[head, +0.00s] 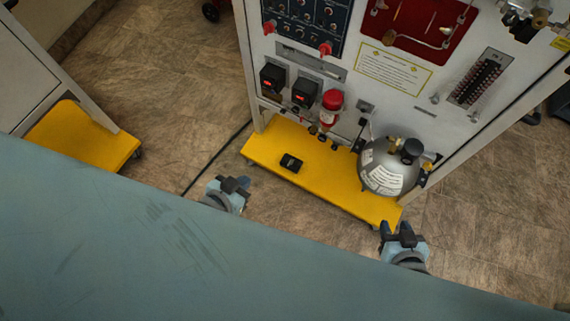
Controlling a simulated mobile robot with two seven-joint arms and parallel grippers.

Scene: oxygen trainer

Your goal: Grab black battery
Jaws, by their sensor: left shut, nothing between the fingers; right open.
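The black battery (291,163) is a small dark block lying on the yellow base shelf (325,184) of the oxygen trainer. My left gripper (236,183) is shut and empty, in front of the shelf's left part, to the left of and nearer than the battery. It is apart from the battery. My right gripper (396,228) is open and empty near the shelf's front right corner, well to the right of the battery. Nothing covers the battery in this view.
A silver tank (388,168) stands on the shelf's right side. A second yellow base (78,138) is at left. A cable runs over the tiled floor.

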